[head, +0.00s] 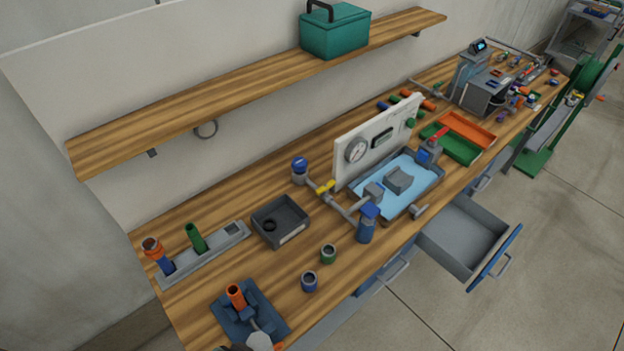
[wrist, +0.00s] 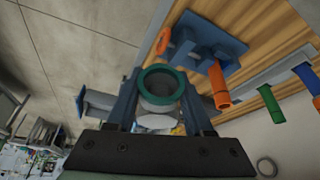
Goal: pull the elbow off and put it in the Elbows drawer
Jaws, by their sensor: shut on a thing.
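In the wrist view my gripper (wrist: 160,92) is shut on a ring-ended fitting, seen end-on, with a green rim (wrist: 160,70) and a grey inside; I take it to be the elbow. Its bend is hidden. My gripper is not clearly made out in the head view. A blue fixture (head: 268,300) with an upright orange pipe piece (head: 236,295) stands at the bench's near left; it also shows in the wrist view (wrist: 205,40), apart from the held fitting. One grey drawer (head: 462,238) with a blue front is open below the bench; no label is readable.
A dark bin (head: 280,222) holds a ring. The gauge panel (head: 378,140), pipework and blue tray are mid-bench. A shelf (head: 250,85) with a green toolbox (head: 335,32) hangs above. Floor beside the drawer is clear.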

